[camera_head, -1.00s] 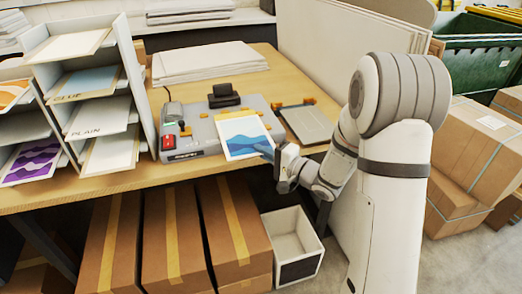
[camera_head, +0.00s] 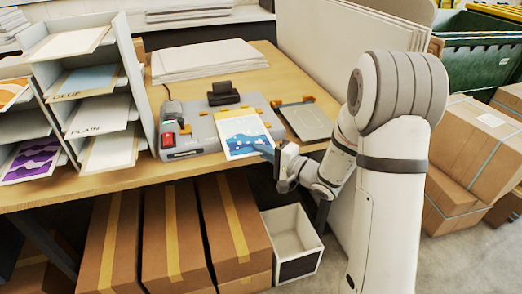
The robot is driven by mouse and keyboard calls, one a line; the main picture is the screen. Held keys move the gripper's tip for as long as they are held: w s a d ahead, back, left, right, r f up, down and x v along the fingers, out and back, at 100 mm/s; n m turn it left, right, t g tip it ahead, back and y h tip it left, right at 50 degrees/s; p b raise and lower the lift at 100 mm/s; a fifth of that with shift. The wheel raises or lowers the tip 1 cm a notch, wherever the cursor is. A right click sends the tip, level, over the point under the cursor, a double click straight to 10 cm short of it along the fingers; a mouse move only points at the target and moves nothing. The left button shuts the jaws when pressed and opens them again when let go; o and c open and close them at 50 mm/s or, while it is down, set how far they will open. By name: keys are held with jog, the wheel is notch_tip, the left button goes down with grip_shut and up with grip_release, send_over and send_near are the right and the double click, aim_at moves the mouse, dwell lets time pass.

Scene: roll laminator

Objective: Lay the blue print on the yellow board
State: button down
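The blue print (camera_head: 243,137), a white sheet with blue wave shapes, is over the front right of the grey laminator (camera_head: 190,146). A strip of the yellow board (camera_head: 236,112) shows along the print's top edge and a little at its right; the rest is hidden under the print. My gripper (camera_head: 270,153) is at the print's lower right corner and appears shut on it. I cannot tell whether the print touches the board or hovers just above it.
A sorter with shelves of prints (camera_head: 95,115) stands at the left. A stack of white sheets (camera_head: 208,61) lies behind the laminator. A grey plate (camera_head: 308,121) lies to its right. Cardboard boxes (camera_head: 176,235) and an open bin (camera_head: 292,245) are below the table.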

jog(key=c, duration=2.1)
grip_release()
jog(key=shift+c, duration=0.2)
jog(key=o, duration=0.6)
jog(key=shift+c, duration=0.2)
jog(key=v, duration=0.7)
jog(key=shift+s+d, duration=0.25)
jog(key=shift+d, duration=0.1)
